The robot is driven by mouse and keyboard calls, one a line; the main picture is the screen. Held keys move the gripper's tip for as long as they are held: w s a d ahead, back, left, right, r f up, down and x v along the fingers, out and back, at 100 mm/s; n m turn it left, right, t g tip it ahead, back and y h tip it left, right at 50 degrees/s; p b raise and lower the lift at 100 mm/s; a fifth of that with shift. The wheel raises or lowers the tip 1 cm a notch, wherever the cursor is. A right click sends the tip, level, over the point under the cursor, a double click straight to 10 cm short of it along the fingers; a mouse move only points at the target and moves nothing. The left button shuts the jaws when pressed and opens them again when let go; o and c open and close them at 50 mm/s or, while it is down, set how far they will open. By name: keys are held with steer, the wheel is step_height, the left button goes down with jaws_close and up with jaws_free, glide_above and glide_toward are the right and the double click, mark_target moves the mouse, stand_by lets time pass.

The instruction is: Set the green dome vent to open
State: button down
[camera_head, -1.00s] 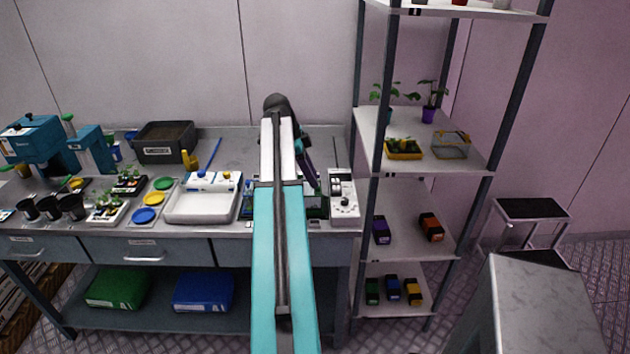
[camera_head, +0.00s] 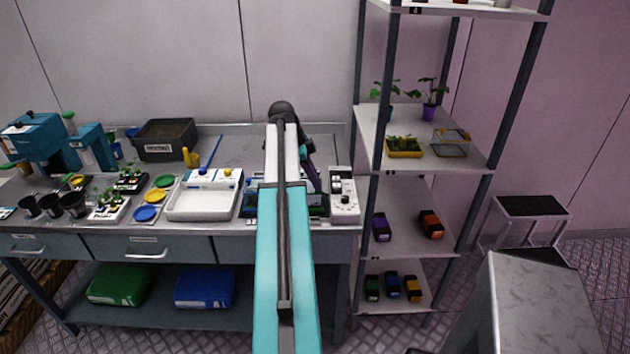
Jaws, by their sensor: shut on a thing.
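My gripper (camera_head: 318,188) is at the end of the dark wrist and reaches down to a low dark tray-like unit (camera_head: 318,206) on the bench. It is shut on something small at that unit. The fingertips are too small and dark to show what is held. The arm covers the middle of the unit, with a blue part (camera_head: 250,203) showing on its left. I cannot make out the green dome vent or its setting; it may be at the gripper or behind the arm.
A white control box (camera_head: 343,196) with knobs stands right of the unit, and a white basin (camera_head: 203,200) stands left. Colored discs, black pots and seedling trays fill the bench's left. A shelf rack (camera_head: 366,215) rises close on the right. A grey pedestal (camera_head: 540,300) stands at front right.

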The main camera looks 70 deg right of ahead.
steer(key=shift+w+d+b, duration=0.2)
steer(key=shift+w+d, duration=0.15)
steer(key=shift+d, duration=0.55)
steer(key=shift+w+d+b, duration=0.2)
steer(key=shift+w+d, duration=0.1)
steer(key=shift+d, duration=0.6)
steer(key=c, duration=1.8)
jaws_free()
steer(key=shift+r, duration=0.1)
steer(key=shift+b+v, duration=0.3)
steer(key=shift+v, duration=0.5)
steer(key=b+v, duration=0.2)
steer(key=v, duration=1)
steer(key=shift+b, duration=0.4)
